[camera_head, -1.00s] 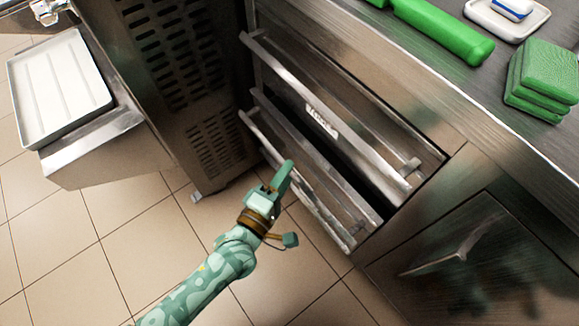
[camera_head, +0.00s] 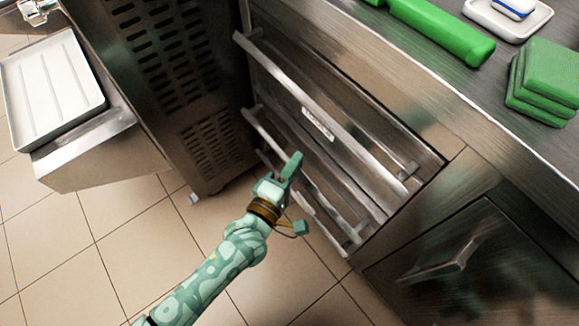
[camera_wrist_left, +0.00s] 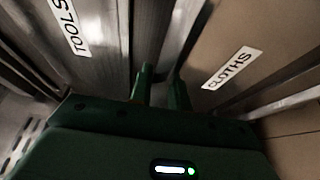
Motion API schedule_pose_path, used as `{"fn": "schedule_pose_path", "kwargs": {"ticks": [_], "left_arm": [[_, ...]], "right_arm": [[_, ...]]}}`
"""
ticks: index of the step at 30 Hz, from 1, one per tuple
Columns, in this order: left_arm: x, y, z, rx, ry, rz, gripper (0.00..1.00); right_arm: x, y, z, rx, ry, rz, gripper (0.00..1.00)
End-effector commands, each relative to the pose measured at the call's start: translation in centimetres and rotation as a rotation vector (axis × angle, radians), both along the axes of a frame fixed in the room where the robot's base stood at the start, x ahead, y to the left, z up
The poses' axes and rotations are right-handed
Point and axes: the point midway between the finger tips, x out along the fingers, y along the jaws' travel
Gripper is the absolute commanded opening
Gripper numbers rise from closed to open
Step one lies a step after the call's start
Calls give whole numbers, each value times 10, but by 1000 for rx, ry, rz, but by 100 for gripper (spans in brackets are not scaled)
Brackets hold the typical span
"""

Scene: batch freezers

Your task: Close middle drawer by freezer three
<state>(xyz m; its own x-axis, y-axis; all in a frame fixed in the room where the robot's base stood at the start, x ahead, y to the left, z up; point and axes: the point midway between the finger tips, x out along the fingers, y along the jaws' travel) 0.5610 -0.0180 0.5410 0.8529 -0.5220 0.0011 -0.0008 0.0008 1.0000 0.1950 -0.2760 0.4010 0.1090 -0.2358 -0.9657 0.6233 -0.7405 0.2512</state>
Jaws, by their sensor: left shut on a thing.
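The drawer unit stands at the centre of the head view, with its drawers stacked. The middle drawer's handle bar (camera_head: 265,130) runs diagonally below the top drawer's handle (camera_head: 300,90). My left gripper (camera_head: 293,163) is shut on the middle drawer's handle; its green fingers also show in the wrist view (camera_wrist_left: 160,90). The dark opening above the middle drawer is hardly visible, and its front lies close under the top drawer. Whether it is fully flush cannot be told. My right gripper is not in view.
The bottom drawer's handle (camera_head: 320,215) lies just below. A freezer with a vented side (camera_head: 190,80) stands close at left, with a white tray (camera_head: 50,90) beyond. A counter with green cloths (camera_head: 545,80) is above right. Tiled floor (camera_head: 110,245) is clear at lower left.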

Motion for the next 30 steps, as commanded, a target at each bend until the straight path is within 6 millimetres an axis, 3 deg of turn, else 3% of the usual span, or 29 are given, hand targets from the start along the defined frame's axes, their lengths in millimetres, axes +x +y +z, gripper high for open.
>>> {"fn": "schedule_pose_path", "kwargs": {"ticks": [11,12,14,26,30], "left_arm": [[5,-9,0,0,2,-2,0],[5,-9,0,0,2,-2,26],[5,-9,0,0,1,-2,40],[5,-8,0,0,0,-1,40],[-4,-2,3,2,-2,-1,40]], "right_arm": [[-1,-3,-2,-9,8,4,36],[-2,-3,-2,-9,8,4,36],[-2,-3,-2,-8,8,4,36],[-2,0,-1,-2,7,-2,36],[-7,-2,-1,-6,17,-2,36]]}}
